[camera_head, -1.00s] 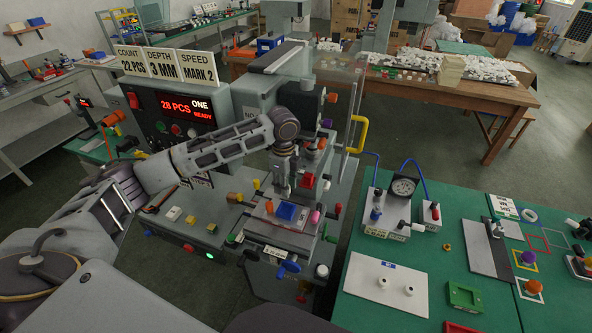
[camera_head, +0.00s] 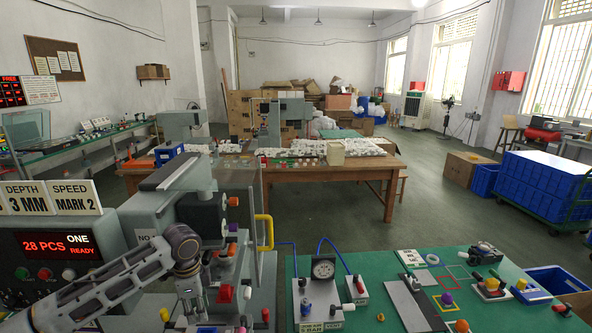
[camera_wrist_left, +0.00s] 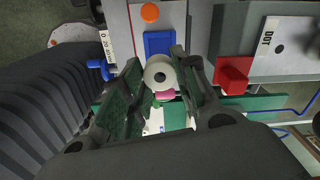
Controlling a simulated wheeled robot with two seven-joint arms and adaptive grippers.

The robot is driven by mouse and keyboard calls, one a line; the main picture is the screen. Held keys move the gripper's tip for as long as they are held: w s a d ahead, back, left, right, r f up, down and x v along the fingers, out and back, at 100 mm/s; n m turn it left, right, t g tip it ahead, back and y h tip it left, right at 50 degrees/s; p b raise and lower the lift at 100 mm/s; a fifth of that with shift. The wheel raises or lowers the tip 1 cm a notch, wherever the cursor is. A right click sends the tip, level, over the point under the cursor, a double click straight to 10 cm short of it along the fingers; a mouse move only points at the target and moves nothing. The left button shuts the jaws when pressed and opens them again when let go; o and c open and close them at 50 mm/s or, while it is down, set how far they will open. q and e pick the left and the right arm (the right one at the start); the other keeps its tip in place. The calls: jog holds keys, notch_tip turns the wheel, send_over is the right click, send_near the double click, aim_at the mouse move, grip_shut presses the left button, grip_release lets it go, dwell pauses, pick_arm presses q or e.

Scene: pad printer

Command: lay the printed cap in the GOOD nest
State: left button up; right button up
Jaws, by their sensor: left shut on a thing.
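My left gripper (camera_head: 192,300) reaches down beside the front of the pad printer (camera_head: 168,215) in the head view; its fingertips are too low and small there to make out. In the left wrist view its green-padded fingers (camera_wrist_left: 160,88) are closed around a round off-white cap (camera_wrist_left: 158,73) with a dark centre. Any print on the cap cannot be told apart. A blue block (camera_wrist_left: 159,43) on the grey plate shows just beyond the cap, and a pink piece (camera_wrist_left: 165,95) shows below it. No GOOD nest can be made out. My right gripper is not in view.
The green bench (camera_head: 380,300) at right carries a gauge box (camera_head: 318,297), a grey plate (camera_head: 416,304) and small coloured knobs. A yellow handle (camera_head: 265,232) and tall clear guard stand at the printer's right.

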pick_arm(q)
jog(key=n, duration=0.5)
jog(key=shift+w+a+r+n, duration=0.1)
jog(key=shift+w+a+n, duration=0.1)
jog(key=shift+a+n, duration=0.2)
jog(key=n, duration=0.2)
jog(key=shift+w+a+r+n, duration=0.1)
jog(key=shift+w+r+n, duration=0.1)
jog(key=shift+r+n, duration=0.1)
jog(key=shift+s+d+f+n, duration=1.05)
jog(key=shift+f, duration=0.3)
jog(key=shift+s+d+f+n, duration=1)
jog(key=shift+s+f+n, duration=0.1)
jog(key=shift+f, duration=0.2)
jog(key=shift+s+d+f+n, duration=1)
jog(key=shift+d+f+n, duration=0.05)
jog(key=shift+f, duration=0.3)
jog(key=shift+w+d, duration=0.15)
jog(key=shift+d, duration=0.75)
